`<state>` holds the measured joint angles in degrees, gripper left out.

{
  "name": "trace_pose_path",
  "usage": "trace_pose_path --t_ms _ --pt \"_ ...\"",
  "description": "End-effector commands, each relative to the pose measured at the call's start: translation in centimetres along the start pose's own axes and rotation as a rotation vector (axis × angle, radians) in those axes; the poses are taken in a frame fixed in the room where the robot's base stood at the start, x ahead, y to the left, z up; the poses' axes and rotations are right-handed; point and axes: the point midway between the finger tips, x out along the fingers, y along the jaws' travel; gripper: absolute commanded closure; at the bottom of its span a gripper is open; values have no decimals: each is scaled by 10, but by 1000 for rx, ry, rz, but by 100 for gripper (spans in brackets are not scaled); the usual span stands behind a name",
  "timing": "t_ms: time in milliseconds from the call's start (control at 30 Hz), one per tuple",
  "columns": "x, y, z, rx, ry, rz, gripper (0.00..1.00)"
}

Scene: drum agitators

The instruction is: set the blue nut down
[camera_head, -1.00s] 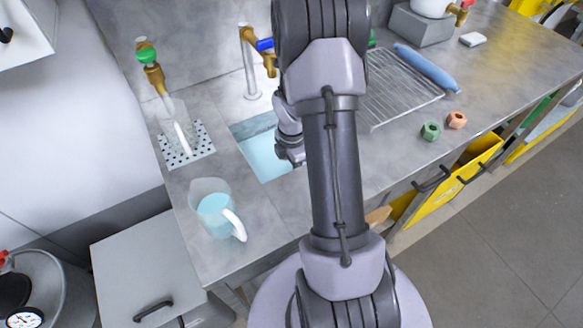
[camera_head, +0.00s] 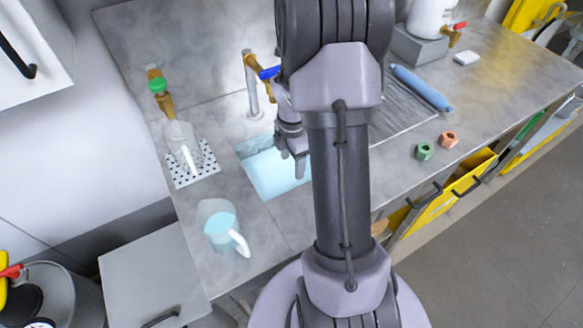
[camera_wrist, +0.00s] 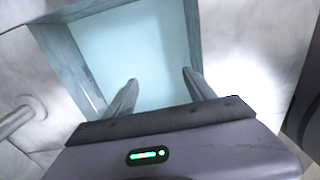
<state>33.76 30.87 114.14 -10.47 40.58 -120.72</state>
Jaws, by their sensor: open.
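No blue nut shows in either view. My gripper (camera_head: 293,168) is over the right part of the sink (camera_head: 268,175), which holds pale blue liquid. In the wrist view my gripper (camera_wrist: 159,79) has its two fingers apart with nothing between them, and the sink's liquid (camera_wrist: 140,45) lies beyond them. A green nut (camera_head: 425,151) and an orange nut (camera_head: 449,139) sit on the counter to the right, apart from my gripper. My arm hides part of the counter.
A jug of blue liquid (camera_head: 217,222) stands near the counter's front left. A clear jug (camera_head: 182,142) stands on a perforated plate under a green-handled tap (camera_head: 159,88). A blue-handled tap (camera_head: 252,75) is behind the sink. A ribbed drainer (camera_head: 400,112) and a blue roller (camera_head: 422,88) are right.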

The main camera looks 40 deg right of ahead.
Motion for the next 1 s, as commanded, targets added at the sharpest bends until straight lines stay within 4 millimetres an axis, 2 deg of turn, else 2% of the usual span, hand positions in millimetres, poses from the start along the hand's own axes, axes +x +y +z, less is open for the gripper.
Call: trace_pose_path --t_ms 167,233,267,367,400,433,500,600,700,800,900,1000 --pt "-7 0 0 2 0 1 37" --pt "-19 1 -9 48 -2 19 37" --pt "-32 2 -17 94 -2 36 37" --pt "-96 -6 -68 372 28 127 37" --pt "-125 -17 -94 520 62 168 37" --pt "-145 -28 -113 633 96 193 37" --pt "-183 -60 -154 894 197 233 37" --pt "-216 -110 -196 1222 361 229 37" --pt "-231 -150 -221 1464 498 175 37" --pt "-235 -174 -233 1605 577 120 37" --pt "-236 -183 -236 1662 606 93 37" --pt "-236 -183 -236 1671 608 90 37"
